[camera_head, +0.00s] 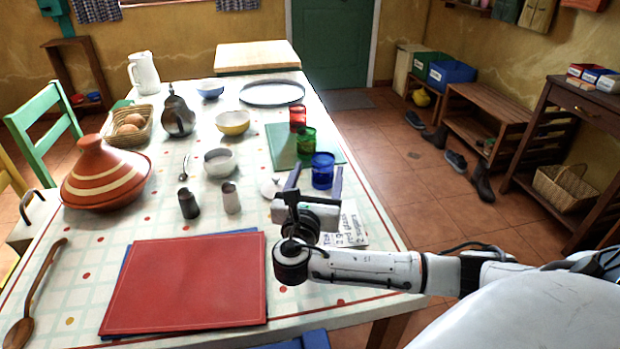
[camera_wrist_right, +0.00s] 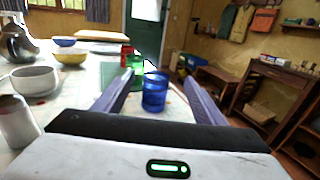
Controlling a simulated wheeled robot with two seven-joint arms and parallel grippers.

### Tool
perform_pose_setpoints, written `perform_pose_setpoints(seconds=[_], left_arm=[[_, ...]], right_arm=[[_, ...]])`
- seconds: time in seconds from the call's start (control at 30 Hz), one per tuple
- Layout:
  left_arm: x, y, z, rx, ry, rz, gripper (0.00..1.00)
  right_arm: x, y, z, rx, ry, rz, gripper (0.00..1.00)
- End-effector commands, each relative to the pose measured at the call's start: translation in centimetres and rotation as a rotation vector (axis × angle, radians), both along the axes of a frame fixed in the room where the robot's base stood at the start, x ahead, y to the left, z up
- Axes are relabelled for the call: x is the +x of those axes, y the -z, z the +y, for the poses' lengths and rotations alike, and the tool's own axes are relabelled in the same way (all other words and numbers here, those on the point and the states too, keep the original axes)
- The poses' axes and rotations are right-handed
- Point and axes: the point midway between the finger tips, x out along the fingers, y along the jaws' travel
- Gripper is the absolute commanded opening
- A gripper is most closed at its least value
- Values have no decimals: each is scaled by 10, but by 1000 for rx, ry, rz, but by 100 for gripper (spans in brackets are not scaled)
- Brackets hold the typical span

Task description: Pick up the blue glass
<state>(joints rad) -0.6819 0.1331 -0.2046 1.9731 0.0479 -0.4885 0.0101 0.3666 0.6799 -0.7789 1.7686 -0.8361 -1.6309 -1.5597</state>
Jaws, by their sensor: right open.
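The blue glass (camera_head: 322,171) stands upright on the table near its right edge, in front of the green glass (camera_head: 306,140) and the red glass (camera_head: 297,117). My right gripper (camera_head: 318,183) is open, with its fingers pointing toward the blue glass. In the right wrist view the blue glass (camera_wrist_right: 155,92) shows between and beyond the two finger tips (camera_wrist_right: 160,88). I cannot tell whether it is within the fingers' reach. My left gripper is not in view.
A paper note (camera_head: 345,228) lies under my right wrist. A white bowl (camera_head: 220,162), two small shakers (camera_head: 230,198) and a tagine (camera_head: 105,175) stand left. A red placemat (camera_head: 185,283) lies in front.

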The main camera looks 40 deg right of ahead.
Motion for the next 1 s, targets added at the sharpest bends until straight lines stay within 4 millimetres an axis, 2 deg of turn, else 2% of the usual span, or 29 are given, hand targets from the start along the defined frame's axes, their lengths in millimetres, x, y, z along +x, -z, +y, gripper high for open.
perform_pose_setpoints(seconds=[0.03,0.33,0.43,0.7,0.87,1.0], left_arm=[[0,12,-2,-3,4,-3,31],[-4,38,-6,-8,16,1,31],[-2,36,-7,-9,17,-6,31],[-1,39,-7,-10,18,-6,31],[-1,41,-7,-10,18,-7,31],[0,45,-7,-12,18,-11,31]], right_arm=[[0,16,0,0,0,0,64],[0,52,0,0,0,0,64],[3,54,-5,-2,1,-2,64],[27,52,-35,-2,2,-3,64],[34,52,-44,-1,2,-2,64],[47,53,-58,-3,3,-3,64]])
